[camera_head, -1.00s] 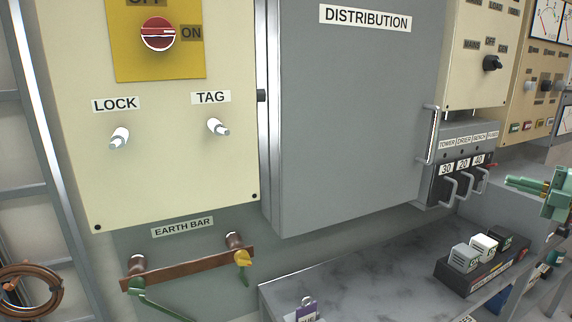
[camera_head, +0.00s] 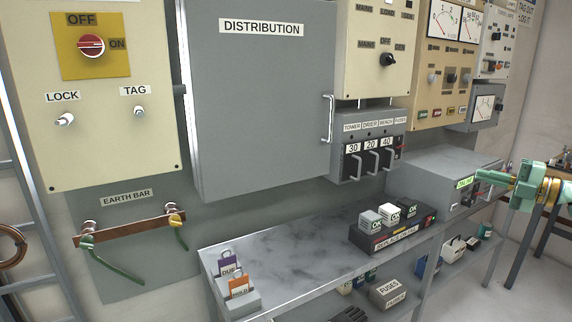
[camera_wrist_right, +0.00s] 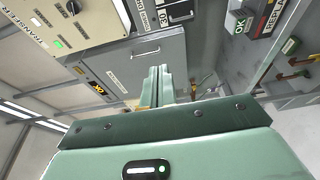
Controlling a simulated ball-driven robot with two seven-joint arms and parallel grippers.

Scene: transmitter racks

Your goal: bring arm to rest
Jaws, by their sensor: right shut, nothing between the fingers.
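My right gripper (camera_head: 482,178) is green and comes in from the right edge in the head view. Its fingers are together and empty, in front of the right end of a grey box with a lit green label on the bench. In the right wrist view its shut fingers (camera_wrist_right: 160,84) point away, with nothing between them. My left arm and gripper are not in the head view.
A grey bench (camera_head: 300,245) runs below a grey distribution cabinet (camera_head: 260,100). On it stand a tray of OK blocks (camera_head: 385,242) and a holder with tags (camera_head: 235,290). An earth bar (camera_head: 130,232) is at left. Open floor shows at lower right.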

